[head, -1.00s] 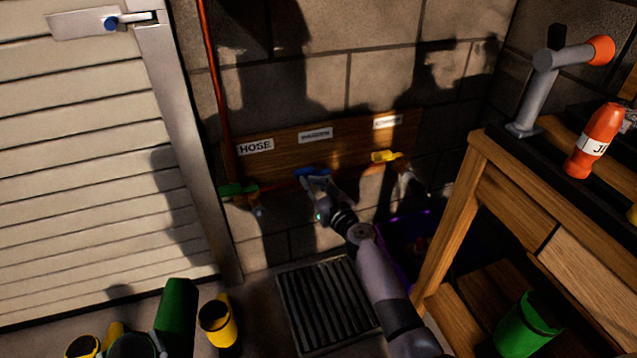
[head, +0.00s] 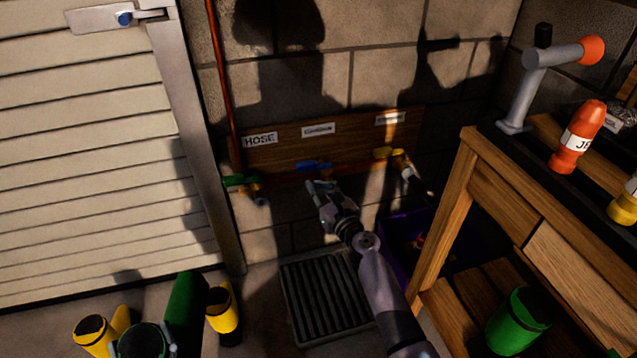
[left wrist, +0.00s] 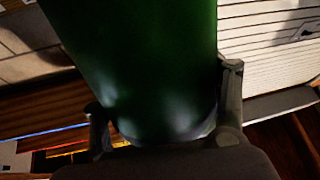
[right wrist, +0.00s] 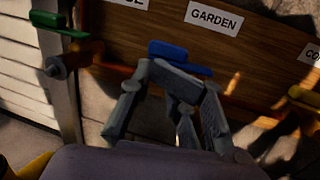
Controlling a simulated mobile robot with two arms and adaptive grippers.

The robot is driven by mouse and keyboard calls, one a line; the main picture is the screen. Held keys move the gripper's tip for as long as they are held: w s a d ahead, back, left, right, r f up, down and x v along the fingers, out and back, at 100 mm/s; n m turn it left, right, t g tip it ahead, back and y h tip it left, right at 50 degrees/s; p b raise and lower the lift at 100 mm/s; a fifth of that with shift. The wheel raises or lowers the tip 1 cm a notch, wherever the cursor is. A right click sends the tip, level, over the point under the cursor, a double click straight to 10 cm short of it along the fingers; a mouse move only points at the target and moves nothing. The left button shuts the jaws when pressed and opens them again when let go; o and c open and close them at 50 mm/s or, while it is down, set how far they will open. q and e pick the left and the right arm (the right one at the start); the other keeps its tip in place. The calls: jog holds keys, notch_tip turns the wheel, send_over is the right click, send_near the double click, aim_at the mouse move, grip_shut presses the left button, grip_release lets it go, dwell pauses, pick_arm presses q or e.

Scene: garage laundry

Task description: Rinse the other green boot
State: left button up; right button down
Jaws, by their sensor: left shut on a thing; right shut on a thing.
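My left gripper (head: 142,348) is shut on a dark green boot (head: 186,312) at the bottom left of the head view. The boot's round mouth faces the camera, and the boot (left wrist: 135,70) fills the space between the fingers in the left wrist view. My right gripper (head: 321,188) is shut on the tap with the blue handle (head: 314,165), under the middle label, which reads GARDEN in the right wrist view. The blue handle (right wrist: 180,56) shows just beyond the fingertips. Another green boot (head: 522,318) stands on the bench's lower shelf. No water is visible.
A dark floor grate (head: 325,298) lies below the taps. A green-handled tap (head: 240,181) and a yellow-handled tap (head: 388,153) flank the blue one. Yellow boots (head: 223,312) stand on the floor at left. The wooden bench (head: 455,215) and a purple bin (head: 398,240) are right.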

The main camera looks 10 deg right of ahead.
pick_arm(q)
jog(key=shift+w+a+r+p, duration=0.1)
jog(key=shift+w+r+p, duration=0.1)
jog(key=shift+r+p, duration=0.75)
jog(key=shift+r, duration=0.15)
pick_arm(e)
jog(key=a+v, duration=0.2)
jog(key=v, duration=0.6)
jog(key=shift+s+d, duration=0.2)
jog(key=shift+s, duration=0.4)
